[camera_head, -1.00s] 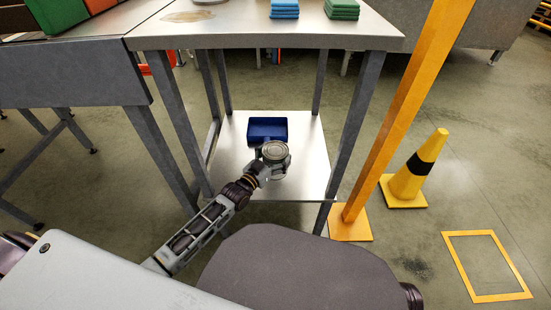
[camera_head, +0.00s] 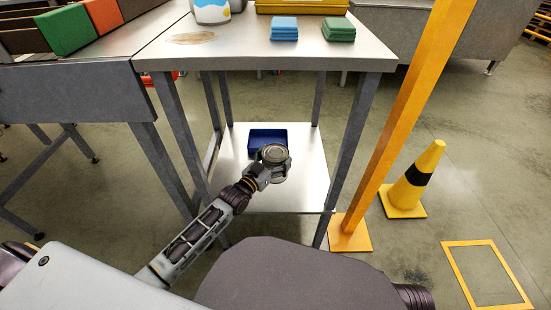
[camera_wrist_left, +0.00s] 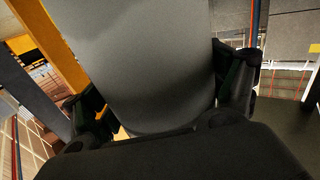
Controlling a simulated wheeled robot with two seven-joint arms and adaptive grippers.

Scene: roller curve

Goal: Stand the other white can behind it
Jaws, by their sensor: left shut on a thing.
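My left gripper (camera_head: 265,165) is shut on a can (camera_head: 274,153) with a round grey lid, over the lower shelf (camera_head: 305,180) of the table. The can is upright or nearly so, in front of a blue bin (camera_head: 267,136) and overlapping its front edge in the head view. I cannot tell whether its base touches the shelf. In the left wrist view the can's pale side (camera_wrist_left: 150,65) fills the space between the fingers. A white can (camera_head: 211,11) with a blue and yellow label stands on the table top, cut off by the picture's edge. My right gripper is out of view.
The table top (camera_head: 235,50) lies above the shelf, and its legs (camera_head: 345,150) flank it. Blue cloths (camera_head: 284,29) and green cloths (camera_head: 338,29) lie on top. A yellow post (camera_head: 400,120) and a cone (camera_head: 415,180) stand at right. The shelf's right side is clear.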

